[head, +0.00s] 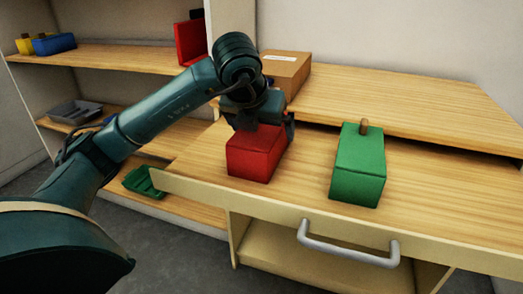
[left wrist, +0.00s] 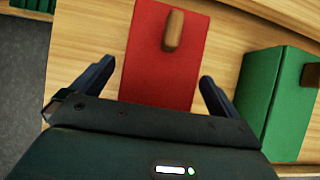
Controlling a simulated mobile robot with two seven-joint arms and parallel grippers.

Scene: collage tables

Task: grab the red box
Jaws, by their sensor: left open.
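The red box (head: 253,156) stands on the wooden surface in the middle of the head view. It also shows in the left wrist view (left wrist: 165,75), with a brown wooden handle (left wrist: 173,31) on its top. My left gripper (head: 262,122) is over the red box in the head view. In the left wrist view its two fingers (left wrist: 154,88) are open, one on each side of the box. I cannot tell whether the fingers touch the box. The gripper hides part of the box's top in the head view. My right gripper is not in view.
A green box (head: 358,168) with a handle stands to the right of the red box. A cardboard box (head: 287,72) sits behind on the raised shelf. A grey drawer handle (head: 348,247) is at the front. Shelves at left hold a blue box (head: 54,44) and a grey tray (head: 75,111).

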